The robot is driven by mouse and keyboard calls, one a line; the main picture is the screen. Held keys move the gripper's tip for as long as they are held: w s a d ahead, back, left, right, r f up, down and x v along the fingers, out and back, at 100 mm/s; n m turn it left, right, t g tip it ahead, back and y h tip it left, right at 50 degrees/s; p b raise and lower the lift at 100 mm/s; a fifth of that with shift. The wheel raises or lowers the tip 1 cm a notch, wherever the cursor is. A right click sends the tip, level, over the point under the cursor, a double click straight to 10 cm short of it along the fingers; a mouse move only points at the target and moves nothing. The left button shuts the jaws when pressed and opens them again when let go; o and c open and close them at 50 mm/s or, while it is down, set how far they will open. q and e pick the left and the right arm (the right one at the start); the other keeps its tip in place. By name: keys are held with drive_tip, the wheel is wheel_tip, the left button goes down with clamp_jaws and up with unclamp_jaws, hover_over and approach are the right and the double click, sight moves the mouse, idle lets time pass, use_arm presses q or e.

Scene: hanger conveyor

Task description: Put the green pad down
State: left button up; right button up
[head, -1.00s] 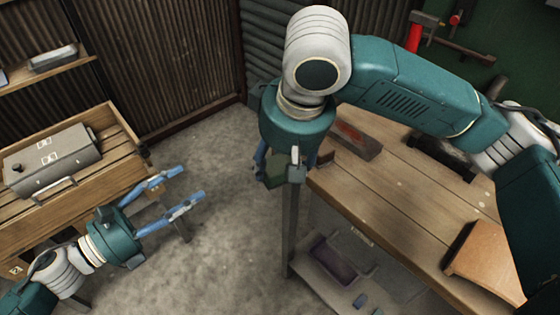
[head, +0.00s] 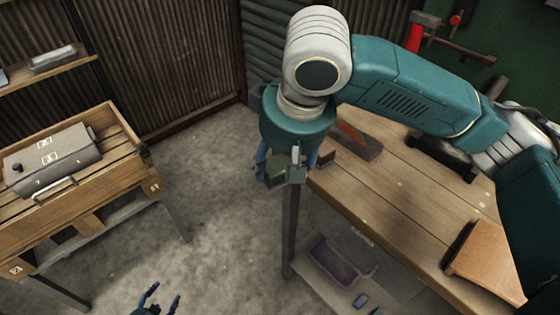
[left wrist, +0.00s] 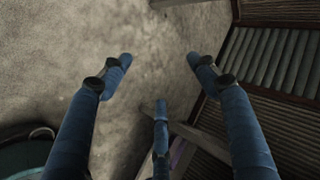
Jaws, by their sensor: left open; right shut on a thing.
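The green pad (head: 277,174) is a small dark green block held at the end of my right arm. My right gripper (head: 283,177) is shut on it, just off the left end of the wooden workbench (head: 400,190); the hand partly hides the pad. My left gripper (head: 166,294) is low at the bottom edge of the head view, over the floor and far from the pad. In the left wrist view its blue fingers (left wrist: 158,62) are spread apart with nothing between them.
A wooden stand (head: 125,178) with a grey metal box (head: 52,160) is at the left. On the workbench are a dark block with a red patch (head: 356,142) and a tan, wedge-like piece (head: 490,262). A dark bin (head: 335,262) is on the lower shelf. The middle floor is clear.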

use_arm(q)
drive_tip(key=s+d+f+n+g, duration=0.2)
drive_tip(key=s+d+f+n, duration=0.1)
drive_tip(key=s, duration=0.6)
drive_tip(key=s+d+f+n+g, duration=0.3)
drive_tip(key=s+d+f, duration=0.3)
drive_tip(key=s+f, duration=0.2)
drive_tip(key=s+d+f+n+g, duration=0.3)
drive_tip(key=s+d+f+n, duration=0.1)
drive_tip(key=s, duration=0.7)
drive_tip(key=shift+s+d+f+n, duration=0.25)
drive_tip(key=shift+d+f, duration=0.2)
drive_tip(key=shift+f, duration=0.5)
